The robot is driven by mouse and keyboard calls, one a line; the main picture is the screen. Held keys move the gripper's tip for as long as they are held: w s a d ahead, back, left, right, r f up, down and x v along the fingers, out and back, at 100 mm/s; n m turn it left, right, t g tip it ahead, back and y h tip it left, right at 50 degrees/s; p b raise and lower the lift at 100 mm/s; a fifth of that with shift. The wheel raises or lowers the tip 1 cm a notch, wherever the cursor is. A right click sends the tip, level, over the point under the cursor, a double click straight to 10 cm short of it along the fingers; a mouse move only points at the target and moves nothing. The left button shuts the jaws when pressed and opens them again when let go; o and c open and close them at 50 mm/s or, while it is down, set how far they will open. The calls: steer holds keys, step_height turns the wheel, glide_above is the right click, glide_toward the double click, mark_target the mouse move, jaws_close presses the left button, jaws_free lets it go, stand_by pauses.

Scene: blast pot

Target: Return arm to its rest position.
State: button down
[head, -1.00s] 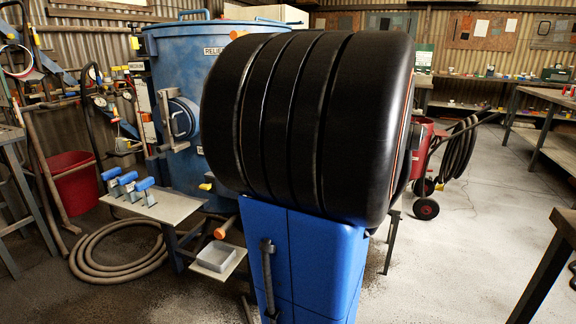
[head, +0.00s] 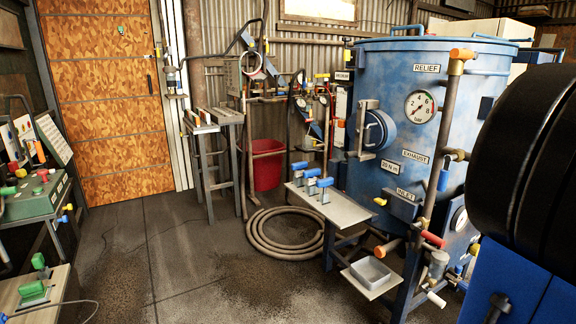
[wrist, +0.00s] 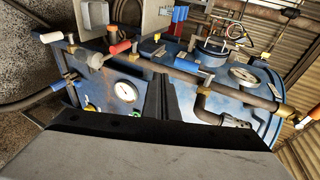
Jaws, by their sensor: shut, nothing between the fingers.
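My gripper (wrist: 160,140) fills the lower part of the wrist view as a dark, flat shape. It is shut and holds nothing, and its tips are not clearly told apart. Beyond it is the blue blast pot (wrist: 225,82), seen at a sideways tilt with its pipes and a white gauge (wrist: 124,91). In the head view the blast pot (head: 390,75) stands upright right of centre, with RELIEF, EXHAUST and INLET labels, a round pressure gauge (head: 420,107) and a round side hatch (head: 378,131). My gripper is not seen in the head view.
A metal shelf (head: 342,207) with blue-handled tools and a small grey tray (head: 370,272) stick out before the pot. A coiled hose (head: 285,238) and red bucket (head: 262,165) sit on the floor. A green box (head: 35,197) stands left. Open floor lies between.

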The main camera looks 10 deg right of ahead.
steer(key=w+a+f+n+g+y, duration=0.1)
steer(key=a+f+n+g, duration=0.2)
steer(key=a, duration=0.7)
steer(key=a+f+n+g+y, duration=0.2)
steer(key=a+f+g, duration=0.1)
steer(key=a, duration=0.6)
steer(key=s+a+f+n+g+h, duration=0.3)
steer(key=s+a+f+n+h, duration=0.2)
steer(key=s+a+n, duration=0.5)
steer(key=shift+s+a+f, duration=0.55)
steer(key=shift+a+f, duration=0.4)
steer(key=shift+a, duration=0.6)
